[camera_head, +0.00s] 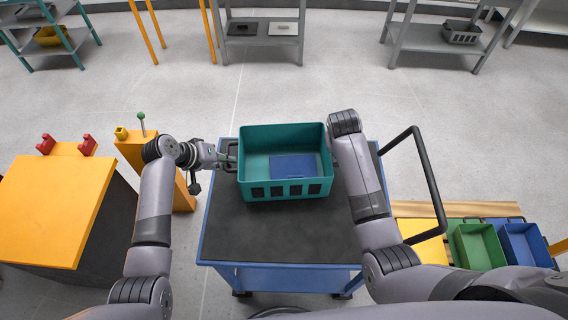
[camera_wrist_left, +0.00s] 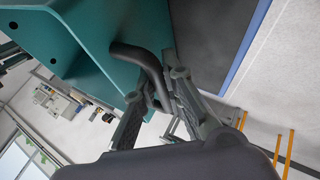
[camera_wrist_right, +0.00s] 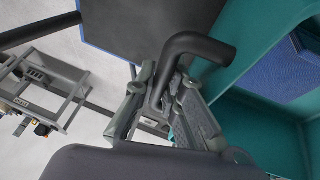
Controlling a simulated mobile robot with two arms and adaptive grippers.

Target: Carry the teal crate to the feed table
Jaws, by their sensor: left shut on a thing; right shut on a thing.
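The teal crate (camera_head: 285,137) is over the back part of the blue cart's black top (camera_head: 285,225), with a flat blue piece (camera_head: 293,166) inside. I cannot tell whether it rests on the top or is just above it. My left gripper (camera_head: 229,155) is at the crate's left end, shut on a dark bent handle (camera_wrist_left: 150,65) in the left wrist view. My right gripper (camera_wrist_right: 160,100) is shut on the matching handle (camera_wrist_right: 195,50) at the right end; the right arm hides it in the head view. I cannot tell which surface is the feed table.
An orange-topped table (camera_head: 50,205) with red blocks stands at the left. An orange post (camera_head: 150,160) with a green-knobbed lever is near the left arm. The cart's dark push bar (camera_head: 430,185) and green (camera_head: 478,245) and blue bins (camera_head: 525,245) are right. Open floor (camera_head: 300,95) lies ahead, before grey shelves.

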